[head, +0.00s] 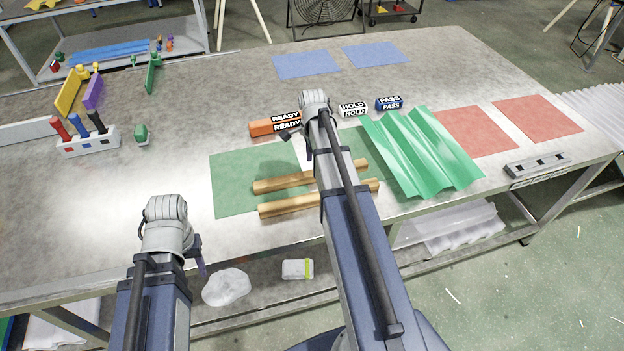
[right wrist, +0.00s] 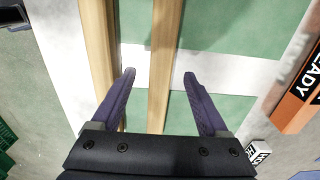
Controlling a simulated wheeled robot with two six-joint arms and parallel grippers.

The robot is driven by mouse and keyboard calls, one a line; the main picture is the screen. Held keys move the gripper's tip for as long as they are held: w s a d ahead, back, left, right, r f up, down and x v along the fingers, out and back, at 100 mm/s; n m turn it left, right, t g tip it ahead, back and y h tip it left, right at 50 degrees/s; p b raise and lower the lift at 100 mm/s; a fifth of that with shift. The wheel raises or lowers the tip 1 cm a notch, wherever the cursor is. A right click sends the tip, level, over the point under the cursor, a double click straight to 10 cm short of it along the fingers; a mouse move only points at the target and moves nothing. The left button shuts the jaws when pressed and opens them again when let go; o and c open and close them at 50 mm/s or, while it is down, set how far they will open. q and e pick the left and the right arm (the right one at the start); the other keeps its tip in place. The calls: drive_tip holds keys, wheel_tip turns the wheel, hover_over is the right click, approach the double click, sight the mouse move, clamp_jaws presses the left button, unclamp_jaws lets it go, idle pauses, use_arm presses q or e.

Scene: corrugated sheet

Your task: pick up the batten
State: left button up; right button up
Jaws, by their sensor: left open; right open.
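Two wooden battens lie side by side across the green mat (head: 235,180): a far batten (head: 275,184) and a near batten (head: 285,207). My right arm hides part of both in the head view. In the right wrist view my right gripper (right wrist: 159,80) is open and empty, its purple fingers on either side of the far batten (right wrist: 160,60). The near batten (right wrist: 98,50) runs left of the fingers there. Whether the fingers touch the far batten I cannot tell. My left gripper (head: 200,265) is open, at the table's front edge, away from the battens and mostly hidden by its wrist.
A green corrugated sheet (head: 425,150) lies right of the battens. Orange READY (head: 262,128), white HOLD (head: 353,109) and blue PASS (head: 389,103) blocks stand behind. A white rack (head: 90,145) is at left. Red mats (head: 480,130) and a grey slotted bar (head: 537,164) are at right.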

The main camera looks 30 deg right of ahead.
wheel_tip(320, 180, down, 5)
drive_tip(key=b, duration=0.5)
drive_tip(key=shift+w+f, duration=0.1)
drive_tip(key=shift+f, duration=0.05)
drive_tip(key=shift+c, duration=0.4)
clamp_jaws()
